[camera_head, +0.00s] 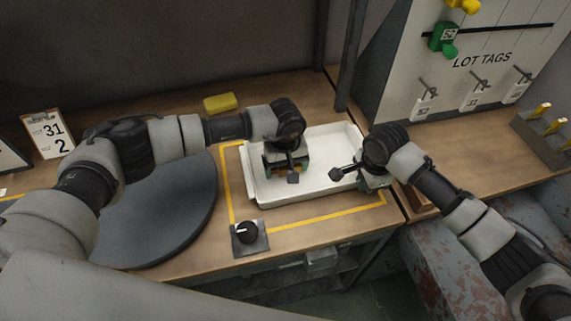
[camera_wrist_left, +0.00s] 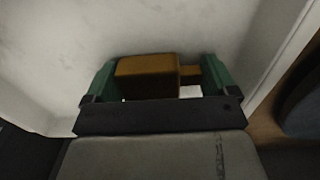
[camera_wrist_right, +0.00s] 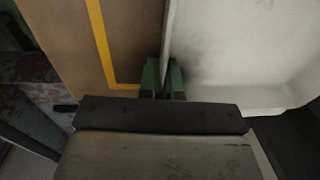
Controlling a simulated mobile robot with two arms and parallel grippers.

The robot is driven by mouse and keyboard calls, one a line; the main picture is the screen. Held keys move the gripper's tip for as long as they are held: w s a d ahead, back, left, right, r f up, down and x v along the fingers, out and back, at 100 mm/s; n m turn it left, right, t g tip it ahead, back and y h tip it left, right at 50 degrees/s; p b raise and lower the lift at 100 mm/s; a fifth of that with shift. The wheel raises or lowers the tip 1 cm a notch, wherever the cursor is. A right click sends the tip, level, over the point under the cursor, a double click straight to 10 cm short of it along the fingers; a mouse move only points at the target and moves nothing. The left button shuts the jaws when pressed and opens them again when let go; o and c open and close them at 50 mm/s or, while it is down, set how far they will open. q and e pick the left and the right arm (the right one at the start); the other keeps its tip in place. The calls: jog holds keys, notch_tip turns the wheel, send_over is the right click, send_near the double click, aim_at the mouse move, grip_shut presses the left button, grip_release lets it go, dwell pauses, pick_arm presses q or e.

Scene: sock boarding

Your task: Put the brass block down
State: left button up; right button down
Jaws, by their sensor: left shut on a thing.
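The brass block (camera_wrist_left: 148,76) is between the green fingers of my left gripper (camera_wrist_left: 160,80), which is shut on it. In the head view this gripper (camera_head: 286,170) is inside the white tray (camera_head: 328,143), towards its left side. The block is mostly hidden there, and I cannot tell whether it touches the tray floor. My right gripper (camera_head: 372,180) is at the tray's right end. In the right wrist view its fingers (camera_wrist_right: 163,78) stand close on either side of the tray wall (camera_wrist_right: 168,35), shut on it.
The tray stands within a yellow taped outline (camera_head: 310,216) on the wooden bench. A knob (camera_head: 248,234) is at the front edge, a dark round disc (camera_head: 165,215) at left, and a yellow block (camera_head: 220,103) behind. A lot tags board (camera_head: 470,85) stands at the back right.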

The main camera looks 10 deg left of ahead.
pick_arm(q)
jog(key=o, duration=0.9)
jog(key=shift+f, duration=0.1)
jog(key=shift+c, duration=0.2)
notch_tip(320, 180, up, 12)
jog(key=shift+r, duration=0.2)
pick_arm(e)
jog(key=c, duration=1.2)
grip_release()
jog(key=shift+c, duration=0.2)
